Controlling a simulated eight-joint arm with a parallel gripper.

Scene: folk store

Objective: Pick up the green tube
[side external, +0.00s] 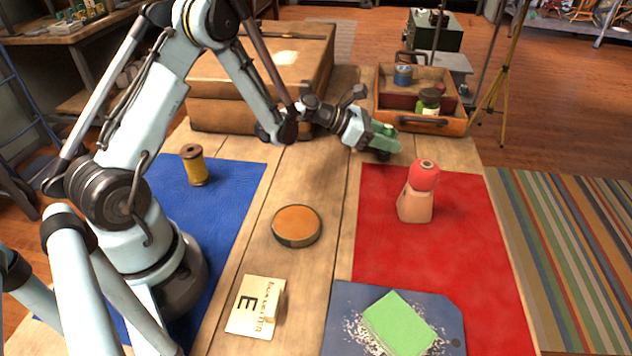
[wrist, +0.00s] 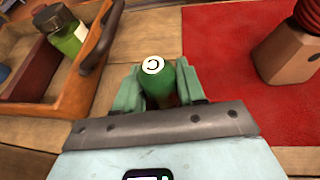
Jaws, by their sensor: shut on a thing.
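My gripper (side external: 384,139) is at the far end of the wooden table, just in front of the open wooden case. In the wrist view its two green jaws (wrist: 160,90) are shut on the green tube (wrist: 185,78), one jaw on each side. The tube has a white round end marked with a dark C, facing the camera. In the side view the tube is mostly hidden by the jaws, with only a dark shape under them. I cannot tell whether the tube touches the table.
The open case (side external: 447,124) holds a green jar (side external: 428,102) and a blue roll (side external: 403,75). A red-topped wooden block (side external: 415,205) stands on the red mat (side external: 440,265). A yellow spool (side external: 195,168) and a round orange-topped disc (side external: 296,225) stand further left.

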